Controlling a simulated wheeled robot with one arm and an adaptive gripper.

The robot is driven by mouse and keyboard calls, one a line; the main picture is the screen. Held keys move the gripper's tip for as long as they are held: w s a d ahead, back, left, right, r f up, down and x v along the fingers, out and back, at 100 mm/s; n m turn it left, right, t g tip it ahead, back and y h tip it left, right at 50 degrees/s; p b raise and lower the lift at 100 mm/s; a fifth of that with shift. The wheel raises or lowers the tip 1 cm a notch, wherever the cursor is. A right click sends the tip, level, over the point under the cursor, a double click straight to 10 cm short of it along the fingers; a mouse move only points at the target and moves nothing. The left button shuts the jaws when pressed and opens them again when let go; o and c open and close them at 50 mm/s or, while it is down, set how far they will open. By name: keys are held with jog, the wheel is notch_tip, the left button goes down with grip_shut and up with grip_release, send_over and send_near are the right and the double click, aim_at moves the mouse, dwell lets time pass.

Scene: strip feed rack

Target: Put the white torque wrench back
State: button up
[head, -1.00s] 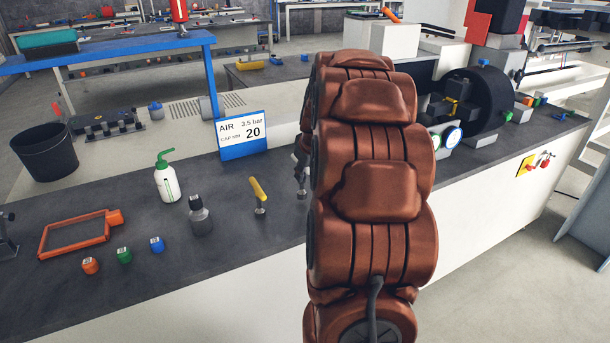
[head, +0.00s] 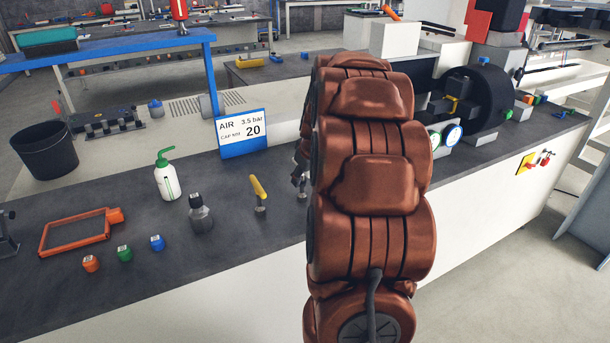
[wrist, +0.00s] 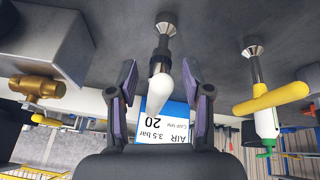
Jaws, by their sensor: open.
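The white torque wrench (wrist: 160,91), with a white rounded handle, dark collar and metal shaft, stands on a round metal foot at the bench in the wrist view. My gripper (wrist: 159,96) is open, with one dark finger on each side of the white handle. Whether the fingers touch it I cannot tell. In the head view my arm hides the wrench's handle; only a small metal foot (head: 302,192) shows at the arm's left edge.
A yellow-handled tool (head: 258,190) stands close by; it also shows in the wrist view (wrist: 272,98). A brass fitting (wrist: 38,87) is on the other side.

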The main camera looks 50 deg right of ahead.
jog(key=shift+s+r, duration=0.1)
jog(key=shift+r, duration=0.35)
jog(key=b+v, duration=0.1)
jog(key=v, duration=1)
jog(key=shift+r, duration=0.15)
jog(key=shift+s+a, duration=0.1)
jog(key=shift+a, duration=0.05)
jog(key=s+a+f+n+g+y, duration=0.1)
jog(key=s+a+f, duration=0.2)
jog(key=a, duration=0.8)
jog(key=s+a+f+g+y, duration=0.2)
jog(key=a+f, duration=0.1)
jog(key=a, duration=0.9)
jog(key=s+a+f+g, duration=0.2)
jog(key=s+a, duration=0.3)
jog(key=s, duration=0.4)
jog(key=s+a+f+g, duration=0.2)
jog(key=s+a+f, duration=0.2)
jog(key=s, duration=0.6)
jog(key=a, duration=0.2)
jog(key=shift+a+h, duration=0.3)
jog(key=shift+h, duration=0.1)
